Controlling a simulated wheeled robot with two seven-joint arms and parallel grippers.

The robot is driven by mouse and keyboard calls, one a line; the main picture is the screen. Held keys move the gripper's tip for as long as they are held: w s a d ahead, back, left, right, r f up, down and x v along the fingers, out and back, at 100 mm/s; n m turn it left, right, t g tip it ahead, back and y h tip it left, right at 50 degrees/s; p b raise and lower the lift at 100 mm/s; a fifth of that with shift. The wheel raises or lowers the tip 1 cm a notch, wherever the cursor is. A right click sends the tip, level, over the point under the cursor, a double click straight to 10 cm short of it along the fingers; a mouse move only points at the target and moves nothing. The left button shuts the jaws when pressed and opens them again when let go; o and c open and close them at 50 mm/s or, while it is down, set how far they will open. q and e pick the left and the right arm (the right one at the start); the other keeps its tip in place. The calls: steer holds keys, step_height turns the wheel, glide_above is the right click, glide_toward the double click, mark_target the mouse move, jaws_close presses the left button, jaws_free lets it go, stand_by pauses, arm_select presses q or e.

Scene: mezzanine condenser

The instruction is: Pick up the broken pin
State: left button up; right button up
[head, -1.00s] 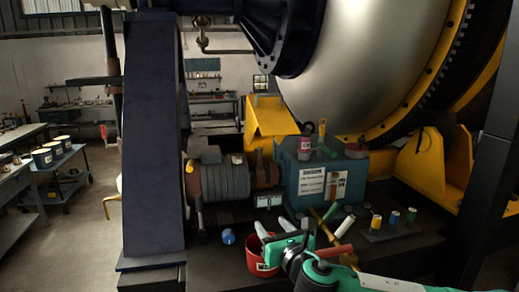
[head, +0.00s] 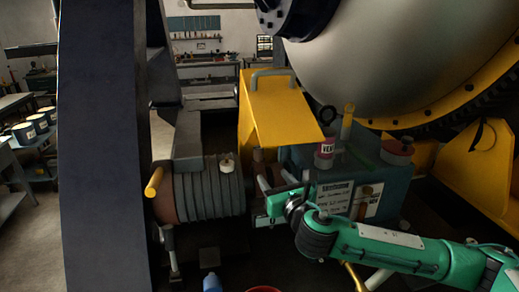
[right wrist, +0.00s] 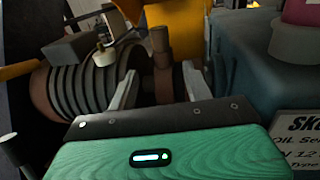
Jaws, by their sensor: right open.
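My right gripper (head: 274,180) is in front of the gap between the ribbed motor (head: 206,188) and the blue-green gearbox box (head: 345,183). Its two pale fingers stand apart and hold nothing; they also show in the right wrist view (right wrist: 160,88). Between and beyond the fingertips in that view is a brown coupling part (right wrist: 162,58) with an upright piece. I cannot make out for certain which part is the broken pin; the gripper hides part of the coupling in the head view. My left gripper is not in view.
A yellow guard (head: 275,110) stands tilted above the coupling. A pink-labelled can (head: 324,153) and a red-brown round tin (head: 397,150) are on the gearbox. A dark upright column (head: 105,150) blocks the left. A red bucket's rim (head: 263,290) shows at the bottom edge.

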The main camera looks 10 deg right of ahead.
mark_target(261, 156)
steer(key=w, duration=0.5)
steer(key=w+a+b, duration=0.1)
steer(key=w, duration=0.1)
steer(key=shift+w+a, duration=0.1)
steer(key=shift+w, duration=0.1)
steer(key=shift+w+r, duration=0.1)
steer(key=shift+w, duration=0.15)
steer(key=w, duration=0.1)
steer(key=w+b, duration=0.1)
steer(key=w, duration=0.2)
steer(key=shift+a+r, duration=0.2)
steer(key=shift+r, duration=0.1)
steer(key=shift+w, duration=0.35)
steer(key=shift+s+r, duration=0.1)
steer(key=shift+s, duration=0.05)
steer(key=shift+c, duration=0.5)
steer(key=c, duration=0.4)
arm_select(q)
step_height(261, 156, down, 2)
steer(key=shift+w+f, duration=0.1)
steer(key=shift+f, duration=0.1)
arm_select(e)
steer(key=c, duration=0.5)
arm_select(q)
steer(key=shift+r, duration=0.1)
arm_select(e)
steer(key=shift+c, duration=0.2)
